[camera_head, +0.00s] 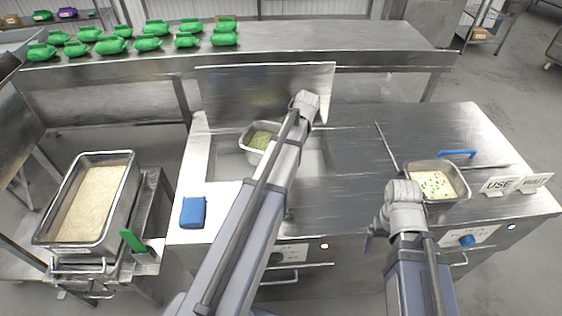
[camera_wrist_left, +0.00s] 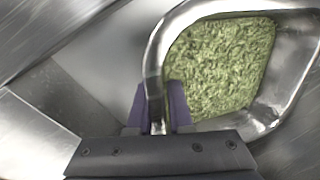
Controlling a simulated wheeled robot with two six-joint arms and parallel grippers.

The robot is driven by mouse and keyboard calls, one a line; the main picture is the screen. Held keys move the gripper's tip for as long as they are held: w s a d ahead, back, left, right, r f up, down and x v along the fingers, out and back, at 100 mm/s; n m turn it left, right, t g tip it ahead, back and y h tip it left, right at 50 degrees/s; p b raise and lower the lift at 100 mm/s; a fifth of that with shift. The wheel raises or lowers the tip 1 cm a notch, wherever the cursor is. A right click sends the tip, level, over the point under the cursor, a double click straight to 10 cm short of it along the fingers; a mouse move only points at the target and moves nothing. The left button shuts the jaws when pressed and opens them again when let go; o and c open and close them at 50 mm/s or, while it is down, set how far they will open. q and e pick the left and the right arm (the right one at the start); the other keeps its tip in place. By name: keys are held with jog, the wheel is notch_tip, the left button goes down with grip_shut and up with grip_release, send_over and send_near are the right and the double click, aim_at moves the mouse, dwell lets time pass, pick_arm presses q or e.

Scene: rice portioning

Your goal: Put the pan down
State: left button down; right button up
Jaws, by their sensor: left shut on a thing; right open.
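A metal pan (camera_head: 262,138) with chopped green food sits in or just over the recessed well of the counter, partly hidden by my left arm. I cannot tell whether its base touches anything. In the left wrist view, the purple fingers of my left gripper (camera_wrist_left: 161,108) are shut on the rim of this pan (camera_wrist_left: 158,62), one on each side of it. The left fingers are hidden behind my arm in the head view. My right gripper (camera_head: 373,238) is open and empty near the counter's front edge, left of and nearer than a second pan (camera_head: 463,190) holding pale food with green bits.
A raised metal lid (camera_head: 268,92) stands behind the well. A blue block (camera_head: 193,212) lies on the counter's front left. A large rice tray (camera_head: 132,190) stands at left. Two signs (camera_head: 503,186) stand at right. Several green bags line the back table (camera_head: 330,40).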

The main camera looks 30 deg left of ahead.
pick_arm(q)
jog(key=shift+d+b+x, duration=0.2)
jog(key=shift+b+x, duration=0.65)
jog(key=shift+x, duration=0.05)
jog(key=shift+d+b+x, duration=0.2)
jog(key=shift+b+x, duration=0.6)
jog(key=shift+x, duration=0.1)
jog(key=shift+d+b+x, duration=0.2)
jog(key=shift+b+x, duration=0.65)
jog(key=shift+x, duration=0.1)
jog(key=shift+w+f, duration=0.1)
jog(key=b+x, duration=0.1)
jog(key=b, duration=0.1)
jog(key=b+x, duration=0.1)
jog(key=x, duration=0.1)
jog(key=shift+d+f+b, duration=0.35)
jog(key=shift+f, duration=0.05)
jog(key=c, duration=0.8)
grip_release()
jog(key=shift+c, duration=0.2)
